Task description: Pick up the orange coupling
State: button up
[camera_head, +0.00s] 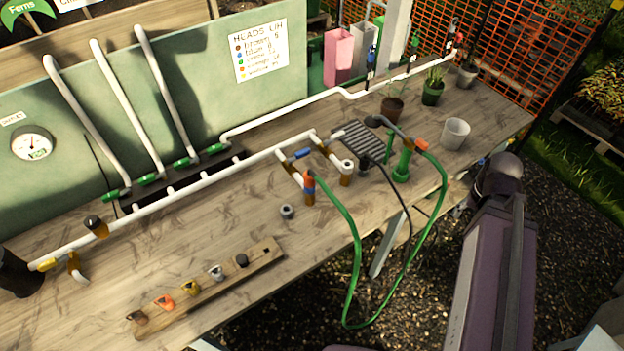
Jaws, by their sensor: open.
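A wooden strip (262,262) lies near the front edge of the table and holds a row of small fittings. An orange one (164,301), which looks like the orange coupling, sits second from the left. A yellow-orange one (190,288) is just to its right, so the two colours are close. Orange also shows on a hose end (309,182) near the white pipe and on another hose connector (421,144). My arm rises at the right, beyond the table's front edge. My gripper is not visible, so its place relative to the fittings cannot be seen.
The strip also holds brown (137,317), grey (216,271) and black (241,260) fittings. A white pipe frame (205,183) runs behind it. A green hose (357,260) hangs over the front edge. A small grey ring (287,212) lies on bare wood.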

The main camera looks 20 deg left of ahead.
aim_at(309, 174)
jog(key=z, duration=0.1)
jog(key=k, duration=1.8)
jog(key=u, duration=0.75)
jog(key=i, duration=1)
jog(key=u, duration=0.05)
